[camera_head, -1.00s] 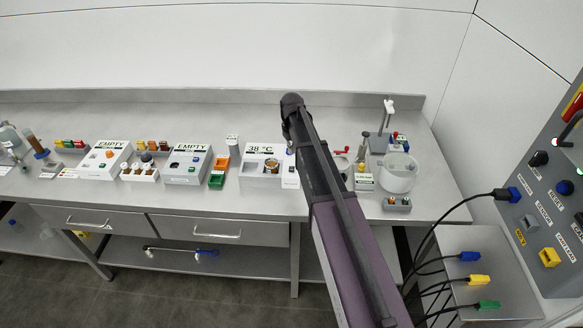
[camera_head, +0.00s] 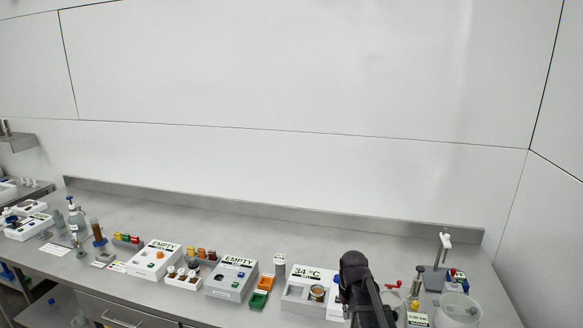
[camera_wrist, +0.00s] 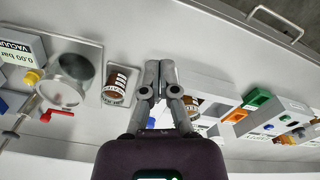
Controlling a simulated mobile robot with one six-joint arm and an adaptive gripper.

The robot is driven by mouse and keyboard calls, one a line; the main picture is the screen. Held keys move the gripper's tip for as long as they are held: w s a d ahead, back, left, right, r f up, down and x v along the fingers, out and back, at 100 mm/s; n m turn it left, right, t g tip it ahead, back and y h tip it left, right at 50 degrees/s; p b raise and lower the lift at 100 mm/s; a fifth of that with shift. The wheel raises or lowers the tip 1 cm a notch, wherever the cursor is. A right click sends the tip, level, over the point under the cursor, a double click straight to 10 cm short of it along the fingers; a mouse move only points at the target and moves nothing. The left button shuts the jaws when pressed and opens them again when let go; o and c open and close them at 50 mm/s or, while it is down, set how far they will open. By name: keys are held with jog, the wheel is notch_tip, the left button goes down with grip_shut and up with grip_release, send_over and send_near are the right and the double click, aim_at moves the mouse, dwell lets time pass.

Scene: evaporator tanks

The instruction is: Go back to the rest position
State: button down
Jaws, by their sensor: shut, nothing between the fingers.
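My gripper shows in the wrist view (camera_wrist: 158,80) with its two fingers together and nothing between them. It is over the steel bench, between a brown labelled jar (camera_wrist: 117,86) on its left and the heater unit on its right. In the head view my arm rises from the bottom edge, right of centre; its dark rounded joint is beside the heater unit (camera_head: 294,300), whose display reads 34 °C. The fingertips are hidden in the head view. The heater unit holds an amber jar (camera_head: 317,293).
Two white units marked EMPTY (camera_head: 154,259) (camera_head: 232,278) stand left of the heater. An orange bin (camera_head: 266,282) and a green bin (camera_head: 258,300) are between. A stand (camera_head: 442,265), a vacuum unit (camera_head: 417,320) and a round clear vessel (camera_head: 459,311) are at right. Open bench lies behind.

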jog(key=s+m, duration=0.1)
jog(key=s, duration=1.1)
jog(key=shift+s, duration=0.15)
